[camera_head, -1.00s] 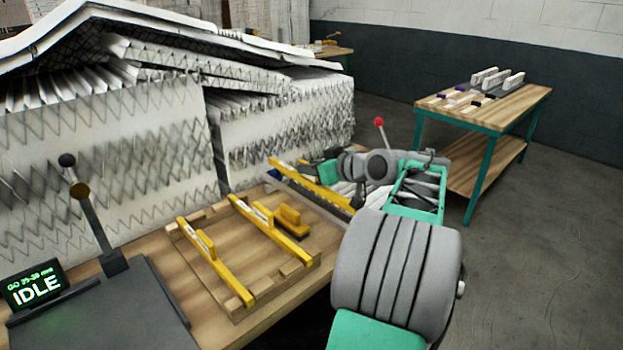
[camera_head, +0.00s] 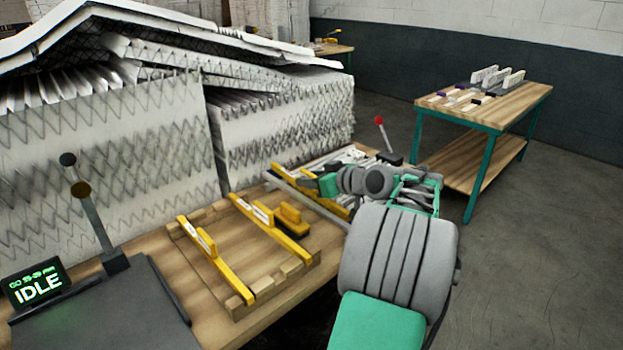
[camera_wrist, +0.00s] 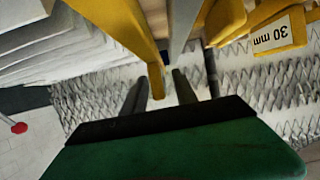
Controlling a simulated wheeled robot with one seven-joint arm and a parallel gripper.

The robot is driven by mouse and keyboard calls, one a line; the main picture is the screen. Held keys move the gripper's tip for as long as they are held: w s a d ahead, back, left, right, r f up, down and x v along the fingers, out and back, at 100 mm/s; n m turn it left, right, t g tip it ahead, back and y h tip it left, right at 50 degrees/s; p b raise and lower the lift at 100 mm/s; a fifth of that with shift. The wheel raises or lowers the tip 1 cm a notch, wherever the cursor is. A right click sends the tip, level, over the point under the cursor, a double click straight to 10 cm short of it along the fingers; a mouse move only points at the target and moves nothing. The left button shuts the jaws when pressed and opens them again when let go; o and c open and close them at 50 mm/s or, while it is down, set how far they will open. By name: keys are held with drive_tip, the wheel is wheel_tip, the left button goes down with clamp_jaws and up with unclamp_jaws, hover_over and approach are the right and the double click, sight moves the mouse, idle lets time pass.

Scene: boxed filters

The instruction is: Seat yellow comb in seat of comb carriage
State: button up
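Two long yellow combs, the left one (camera_head: 215,258) and the middle one (camera_head: 262,222), lie in a wooden tray. A third long yellow bar (camera_head: 336,208) lies right of the tray, beside a pale rail; I cannot tell which piece is the comb carriage, and its seat is not clear. My gripper (camera_head: 318,186) is at that bar, pointing left. I see no firm hold.
A yellow-handled brush (camera_head: 291,220) sits in the tray (camera_head: 240,300). Tall pleated white filters (camera_head: 100,150) stand behind. A lever and an IDLE display (camera_head: 38,285) are at the left. A red-knobbed lever (camera_head: 380,122) rises behind my arm. Another table (camera_head: 520,100) stands back right.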

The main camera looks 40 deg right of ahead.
drive_tip(key=v, duration=1.2)
drive_tip(key=shift+b, duration=0.35)
